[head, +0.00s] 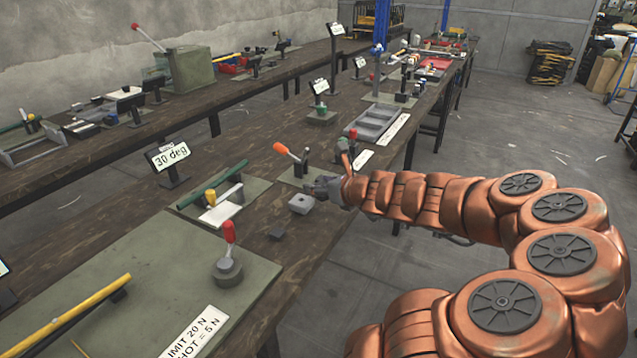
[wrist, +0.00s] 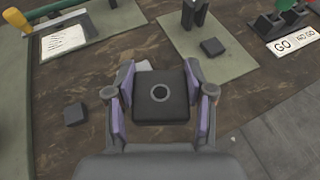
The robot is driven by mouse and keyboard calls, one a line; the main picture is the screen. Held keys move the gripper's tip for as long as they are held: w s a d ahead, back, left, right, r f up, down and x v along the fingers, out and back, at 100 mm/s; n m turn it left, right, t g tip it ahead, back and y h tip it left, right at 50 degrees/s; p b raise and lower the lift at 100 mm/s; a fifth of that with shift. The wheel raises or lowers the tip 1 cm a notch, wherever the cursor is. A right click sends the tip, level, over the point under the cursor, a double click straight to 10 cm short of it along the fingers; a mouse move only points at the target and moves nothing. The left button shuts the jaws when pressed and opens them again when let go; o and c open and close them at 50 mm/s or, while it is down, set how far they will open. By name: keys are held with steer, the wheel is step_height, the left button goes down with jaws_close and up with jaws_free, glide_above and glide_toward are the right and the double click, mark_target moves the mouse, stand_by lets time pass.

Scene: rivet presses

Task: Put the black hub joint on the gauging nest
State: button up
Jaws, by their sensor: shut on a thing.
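My gripper (wrist: 160,98) is shut on a black square block with a round hole in its top, which I take for the black hub joint (wrist: 176,108). In the head view my gripper (head: 325,187) is over the near edge of the bench; the held block cannot be made out there. A light grey block (head: 302,204) with a dark spot on top stands beside my gripper; in the wrist view a pale corner (wrist: 144,65) shows behind the held block. I cannot tell for certain which thing is the gauging nest.
A small dark block (head: 277,232) lies on the bench. A green plate (wrist: 232,72) carries dark posts, a flat dark block (wrist: 212,47) and an orange-handled clamp (head: 284,149).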

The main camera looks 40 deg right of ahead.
steer(key=p, duration=0.2)
glide_above(321, 177)
steer(key=shift+w+f, duration=0.2)
steer(key=shift+f, duration=2.3)
steer(key=shift+f+b, duration=0.1)
steer(key=shift+b, duration=0.2)
steer(key=o, duration=1.1)
steer(key=shift+o, duration=0.2)
steer(key=shift+s+r, duration=0.25)
steer(key=shift+s, duration=0.05)
steer(key=v, duration=1.1)
steer(key=shift+s+a+r, duration=0.1)
steer(key=shift+a, duration=0.05)
